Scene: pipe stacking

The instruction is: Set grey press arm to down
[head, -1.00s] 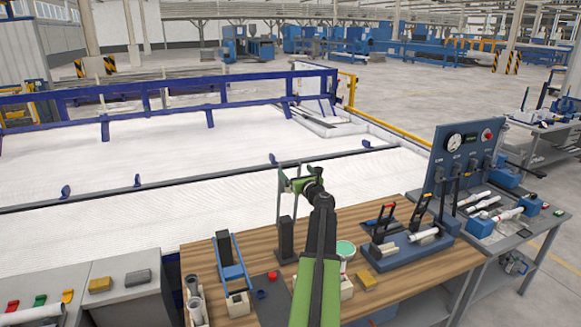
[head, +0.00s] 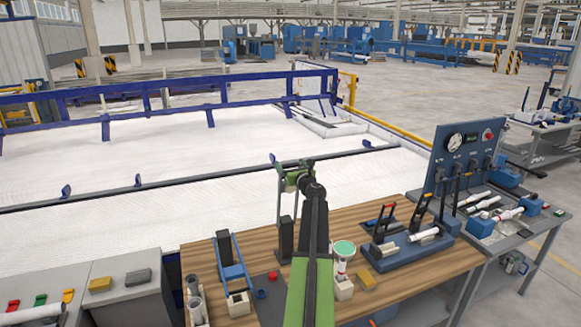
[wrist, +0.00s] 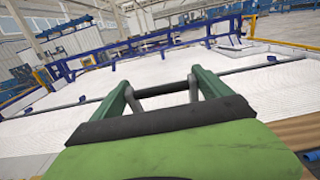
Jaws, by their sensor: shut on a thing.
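The grey press arm stands upright above the workbench in the head view, with its thin side rod (head: 278,208) beside the dark press post (head: 286,237). My gripper (head: 293,179) is at the arm's top end and hides part of it. In the wrist view my gripper's two green fingers (wrist: 165,92) are on either side of the arm's grey crossbar (wrist: 166,89), shut on it. The arm's lower end is hard to make out.
A blue-framed fixture (head: 231,260) stands left of the post. A red button (head: 273,276) and a pale green-topped part (head: 344,249) are nearer. A toggle-clamp fixture (head: 402,248) and gauge panel (head: 465,158) stand right. The white bed (head: 130,235) lies behind.

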